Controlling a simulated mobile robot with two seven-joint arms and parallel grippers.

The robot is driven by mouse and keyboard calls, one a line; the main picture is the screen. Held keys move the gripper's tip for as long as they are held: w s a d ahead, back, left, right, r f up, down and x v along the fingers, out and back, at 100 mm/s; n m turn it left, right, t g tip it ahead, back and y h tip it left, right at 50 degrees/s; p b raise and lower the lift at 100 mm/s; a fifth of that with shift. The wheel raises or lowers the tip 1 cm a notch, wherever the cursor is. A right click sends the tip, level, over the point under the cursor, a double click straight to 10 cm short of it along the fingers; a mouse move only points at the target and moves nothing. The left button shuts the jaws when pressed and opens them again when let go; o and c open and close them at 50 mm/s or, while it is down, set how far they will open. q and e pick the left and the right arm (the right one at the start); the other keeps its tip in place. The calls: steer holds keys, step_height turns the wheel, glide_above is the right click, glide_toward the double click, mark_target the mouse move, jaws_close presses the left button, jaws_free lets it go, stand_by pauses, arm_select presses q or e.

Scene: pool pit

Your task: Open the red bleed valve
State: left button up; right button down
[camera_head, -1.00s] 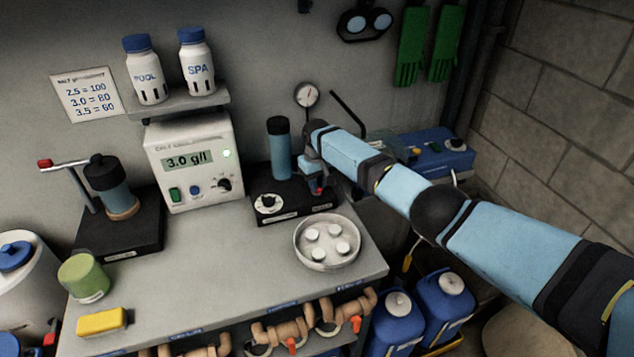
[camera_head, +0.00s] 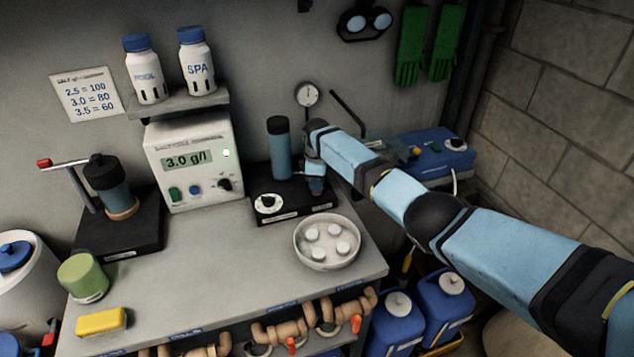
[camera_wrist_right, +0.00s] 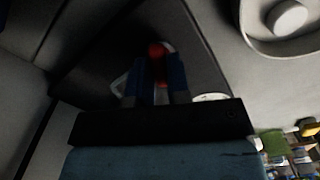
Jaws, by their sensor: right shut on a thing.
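The red bleed valve (camera_wrist_right: 157,51) shows as a small red piece between the blue fingers of my right gripper (camera_wrist_right: 160,80) in the right wrist view. It sits over the black base of the pump-like unit with the blue cylinder (camera_head: 280,150). In the head view my right gripper (camera_head: 316,186) is low at the right end of that black base (camera_head: 290,207). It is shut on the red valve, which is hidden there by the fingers. The valve's exact angle cannot be told. My left gripper is in neither view.
A white dish with several tablets (camera_head: 326,260) stands just in front of the base. The salt meter (camera_head: 190,160) is to its left, and a gauge (camera_head: 307,94) is on the wall behind. A blue case (camera_head: 435,158) lies right, behind my arm. The counter's middle is clear.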

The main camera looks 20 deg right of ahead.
steer(key=n, duration=0.5)
stand_by(0.6)
steer(key=c, duration=1.1)
jaws_free()
step_height(320, 180, up, 14)
steer(key=shift+f+b, duration=0.1)
steer(key=shift+b, duration=0.3)
